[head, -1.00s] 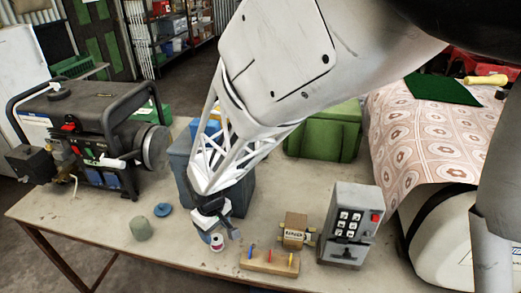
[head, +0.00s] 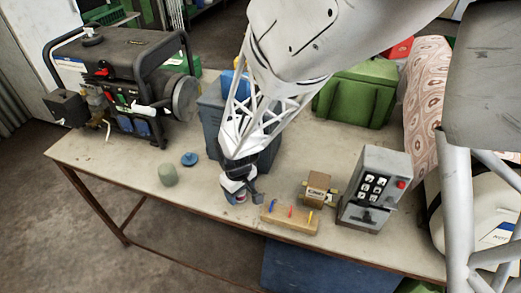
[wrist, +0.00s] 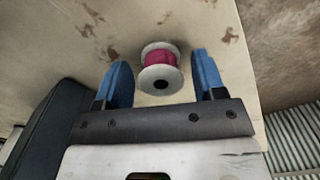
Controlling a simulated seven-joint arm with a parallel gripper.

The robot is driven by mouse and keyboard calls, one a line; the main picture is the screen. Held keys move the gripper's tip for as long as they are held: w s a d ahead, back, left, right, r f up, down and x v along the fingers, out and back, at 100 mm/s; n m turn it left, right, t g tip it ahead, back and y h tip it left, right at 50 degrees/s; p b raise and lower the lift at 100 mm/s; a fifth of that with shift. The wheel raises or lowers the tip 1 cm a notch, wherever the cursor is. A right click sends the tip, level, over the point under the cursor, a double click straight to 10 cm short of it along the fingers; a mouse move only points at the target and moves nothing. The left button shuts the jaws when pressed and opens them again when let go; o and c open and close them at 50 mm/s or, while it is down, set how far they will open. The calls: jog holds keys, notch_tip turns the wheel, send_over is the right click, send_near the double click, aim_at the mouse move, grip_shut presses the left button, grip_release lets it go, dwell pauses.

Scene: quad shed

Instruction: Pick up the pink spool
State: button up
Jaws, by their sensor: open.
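The pink spool (wrist: 159,57) has pale flanges and a dark hole in its near end. In the wrist view it stands on the table, between and slightly beyond the two blue fingers of my gripper (wrist: 162,76). The fingers are apart, with a gap on each side of the spool. In the head view my gripper (head: 243,194) is low over the front part of the table, and it hides most of the spool.
A wooden block with colored pegs (head: 290,220) stands close right of my gripper. Beyond are a small brown box (head: 317,186) and a grey keypad box (head: 374,190). A grey-green cylinder (head: 168,175) and blue disc (head: 189,159) lie left. The table's front edge is near.

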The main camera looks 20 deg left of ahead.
jog(key=c, duration=0.8)
jog(key=shift+r, duration=0.25)
jog(key=shift+r, duration=0.9)
jog(key=shift+s+d+r, duration=0.15)
jog(key=shift+r, duration=0.2)
jog(key=shift+s+d+r, duration=0.15)
jog(key=shift+r, duration=0.2)
jog(key=s+d, duration=0.3)
jog(key=s+d+r, duration=0.1)
jog(key=s+d, duration=0.6)
jog(key=s, duration=0.1)
jog(key=shift+d+r, duration=0.2)
jog(key=shift+d, duration=0.05)
